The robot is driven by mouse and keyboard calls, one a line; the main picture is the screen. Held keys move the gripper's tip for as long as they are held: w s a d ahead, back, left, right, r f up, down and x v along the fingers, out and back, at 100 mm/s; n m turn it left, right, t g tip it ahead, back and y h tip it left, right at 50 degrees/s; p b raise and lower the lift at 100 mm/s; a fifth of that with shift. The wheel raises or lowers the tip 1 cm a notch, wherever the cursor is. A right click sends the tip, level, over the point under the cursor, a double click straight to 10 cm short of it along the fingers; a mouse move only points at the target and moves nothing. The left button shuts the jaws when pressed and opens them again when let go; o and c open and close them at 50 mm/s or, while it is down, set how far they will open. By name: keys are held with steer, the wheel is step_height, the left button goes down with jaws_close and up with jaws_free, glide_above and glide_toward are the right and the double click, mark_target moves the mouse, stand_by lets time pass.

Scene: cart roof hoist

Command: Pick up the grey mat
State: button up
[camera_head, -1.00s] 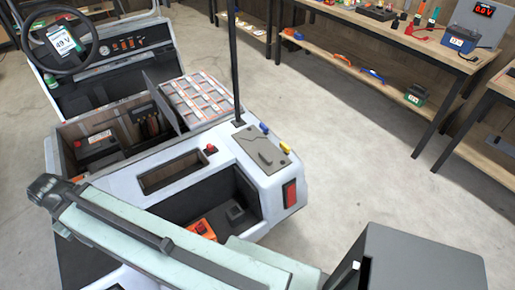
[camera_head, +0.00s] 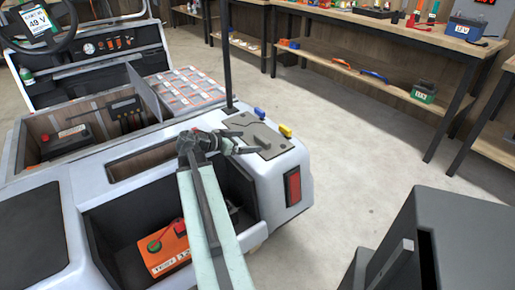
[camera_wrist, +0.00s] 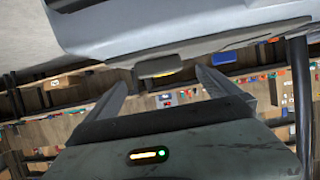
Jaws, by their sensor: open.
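The grey mat (camera_head: 268,134) lies flat on the white rear corner of the cart in the head view, with a darker shape on it. My gripper (camera_head: 246,142) is open and empty, its fingers at the mat's left edge. The head view does not show clearly whether they touch it. In the wrist view the open fingers (camera_wrist: 160,77) frame a small yellow piece beneath the cart's edge. The cart surface fills the top of that view, and the mat is hard to make out there.
A dark upright post (camera_head: 226,60) stands just behind. An orange battery (camera_head: 165,250) lies in the open bay. A grey box (camera_head: 455,230) stands at right; floor between is clear.

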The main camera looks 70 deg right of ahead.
mark_target(261, 139)
steer(key=shift+s+d+r, duration=0.1)
steer(key=shift+s, duration=0.1)
steer(key=shift+b+x, duration=0.35)
steer(key=shift+x, duration=0.85)
steer(key=b+x, duration=0.1)
steer(key=x, duration=0.4)
steer(key=shift+s+d+r+b, duration=0.1)
steer(key=shift+s+b, duration=0.15)
steer(key=shift+b, duration=0.05)
steer(key=shift+r, duration=0.1)
steer(key=c, duration=1.9)
steer(key=shift+r, duration=0.1)
step_height(261, 139, up, 10)
steer(key=p, duration=1)
steer(key=shift+p, duration=0.3)
